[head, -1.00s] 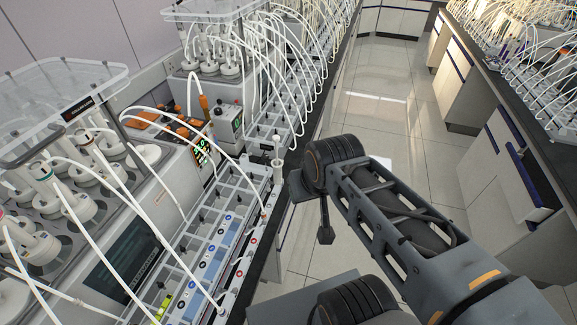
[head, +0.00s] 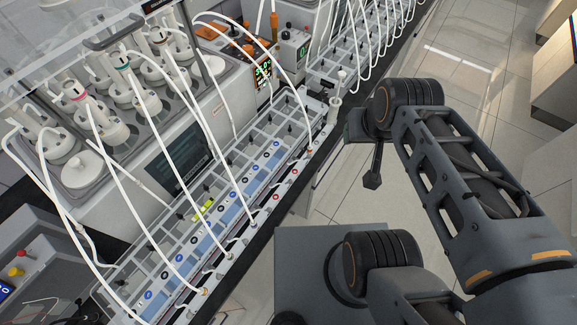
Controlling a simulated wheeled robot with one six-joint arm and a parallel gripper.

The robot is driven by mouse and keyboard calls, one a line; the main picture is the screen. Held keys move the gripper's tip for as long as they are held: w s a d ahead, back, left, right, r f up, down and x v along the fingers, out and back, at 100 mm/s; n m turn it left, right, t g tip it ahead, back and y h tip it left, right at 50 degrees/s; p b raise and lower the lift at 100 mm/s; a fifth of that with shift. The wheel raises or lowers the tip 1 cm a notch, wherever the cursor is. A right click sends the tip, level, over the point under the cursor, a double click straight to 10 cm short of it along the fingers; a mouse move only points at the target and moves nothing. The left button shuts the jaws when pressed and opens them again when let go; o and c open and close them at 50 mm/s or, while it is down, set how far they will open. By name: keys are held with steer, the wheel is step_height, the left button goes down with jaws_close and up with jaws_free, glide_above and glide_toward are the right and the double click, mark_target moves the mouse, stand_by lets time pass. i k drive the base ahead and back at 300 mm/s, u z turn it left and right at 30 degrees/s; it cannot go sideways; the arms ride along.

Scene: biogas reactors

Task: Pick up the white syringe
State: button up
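The white syringe (head: 334,112) appears to be the slim white upright piece at the right edge of the bench, by the end of the near rack, with a white top above a wider flange. Its lower end is hard to make out. My arm reaches in from the right, and its far joint is just right of the syringe. A slim dark piece (head: 374,170) hangs below that joint and may be part of my gripper; it is apart from the syringe. Its fingers cannot be made out, nor whether they are open or shut.
A clear rack (head: 225,200) with blue labels runs along the bench edge. White tubes arch over it from the bottles (head: 95,120) at the left. A control unit with a lit display (head: 263,72) stands behind.

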mark_target(334, 109)
steer(key=u, duration=4)
steer(key=k, duration=0.55)
steer(key=z, duration=1.6)
